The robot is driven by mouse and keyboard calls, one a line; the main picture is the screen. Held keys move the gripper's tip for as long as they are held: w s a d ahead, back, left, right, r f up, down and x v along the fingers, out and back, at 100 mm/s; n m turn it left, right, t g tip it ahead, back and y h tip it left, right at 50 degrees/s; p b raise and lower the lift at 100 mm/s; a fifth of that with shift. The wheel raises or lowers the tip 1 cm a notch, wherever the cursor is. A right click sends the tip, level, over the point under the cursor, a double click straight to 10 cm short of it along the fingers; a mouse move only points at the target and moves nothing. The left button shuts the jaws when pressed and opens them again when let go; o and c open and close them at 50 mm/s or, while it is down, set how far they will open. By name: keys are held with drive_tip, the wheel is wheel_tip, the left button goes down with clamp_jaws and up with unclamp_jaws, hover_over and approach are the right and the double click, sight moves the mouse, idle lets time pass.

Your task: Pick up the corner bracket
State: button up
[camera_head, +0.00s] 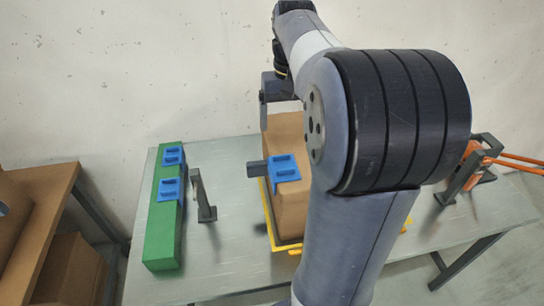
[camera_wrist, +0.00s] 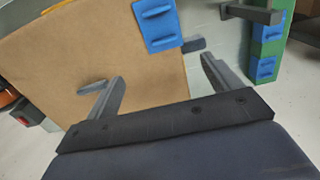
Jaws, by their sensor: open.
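Blue corner brackets with raised loops show in both views. One bracket (camera_head: 284,168) sits on the upper left edge of the cardboard box (camera_head: 292,130); it also shows in the wrist view (camera_wrist: 158,24). Two more, an upper one (camera_head: 173,156) and a lower one (camera_head: 168,189), sit on the long green block (camera_head: 164,238). My gripper (camera_wrist: 163,68) is open and empty in the wrist view, with its fingers spread over the box side. The bracket on the box lies beyond the fingertips, apart from them. In the head view my arm hides part of the box.
The green block and a grey upright stand (camera_head: 204,198) are on the left of the grey table (camera_head: 228,262). A yellow frame (camera_head: 268,212) lies around the box base. An orange-handled tool (camera_head: 478,165) stands at the right. A brown table (camera_head: 40,215) is at far left.

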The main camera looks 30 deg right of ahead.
hover_over(283, 156)
drive_tip(key=f, duration=0.3)
drive_tip(key=d+f, duration=0.1)
drive_tip(key=shift+w+f, duration=0.25)
drive_tip(key=shift+f, duration=0.15)
drive_tip(key=shift+s+a+f, duration=0.1)
drive_tip(key=shift+a+f, duration=0.05)
drive_tip(key=shift+f, duration=0.75)
drive_tip(key=shift+s+a+f, duration=0.1)
drive_tip(key=shift+a+f, duration=0.1)
drive_tip(key=shift+f, duration=0.7)
drive_tip(key=shift+a+f, duration=0.15)
drive_tip(key=shift+f, duration=0.75)
drive_tip(key=shift+c, duration=0.2)
drive_tip(key=c, duration=1)
